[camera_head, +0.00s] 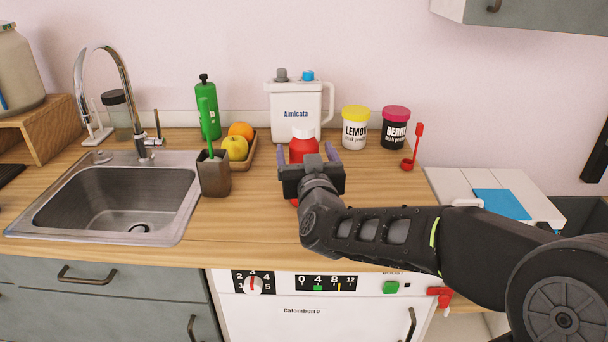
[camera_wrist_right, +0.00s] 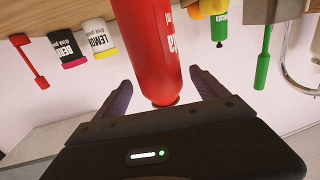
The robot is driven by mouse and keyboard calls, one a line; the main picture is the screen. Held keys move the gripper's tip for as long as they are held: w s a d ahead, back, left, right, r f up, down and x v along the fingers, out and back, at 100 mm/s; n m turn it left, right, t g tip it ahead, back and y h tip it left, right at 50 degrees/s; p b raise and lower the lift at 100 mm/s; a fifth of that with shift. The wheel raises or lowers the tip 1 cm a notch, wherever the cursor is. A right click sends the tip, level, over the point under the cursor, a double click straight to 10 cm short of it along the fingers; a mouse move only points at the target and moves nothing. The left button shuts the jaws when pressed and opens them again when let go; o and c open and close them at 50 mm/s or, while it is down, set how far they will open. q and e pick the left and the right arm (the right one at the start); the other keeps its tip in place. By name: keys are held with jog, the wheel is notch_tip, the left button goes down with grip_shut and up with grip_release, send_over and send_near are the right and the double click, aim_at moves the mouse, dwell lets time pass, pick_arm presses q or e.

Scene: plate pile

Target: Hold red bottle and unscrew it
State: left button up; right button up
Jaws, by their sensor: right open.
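The gripper body hides the bottle's lower part in the head view. In the upside-down right wrist view, the red bottle (camera_wrist_right: 152,45) lies between the two spread fingers of the right gripper (camera_wrist_right: 160,82), with gaps on both sides. My left gripper is not in view.
A white jug (camera_head: 296,108) stands behind the bottle. A fruit tray (camera_head: 250,155) and brush holder (camera_head: 213,178) are to the left, beside the sink (camera_head: 115,200). Lemon (camera_head: 355,128) and berry (camera_head: 394,128) jars and a red scoop (camera_head: 409,163) are to the right. The front counter is clear.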

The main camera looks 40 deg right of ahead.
jog(key=x, duration=0.5)
jog(key=shift+w+f, duration=0.1)
jog(key=shift+w, duration=0.05)
jog(key=shift+c, duration=0.2)
dwell(0.3)
grip_shut()
dwell(0.7)
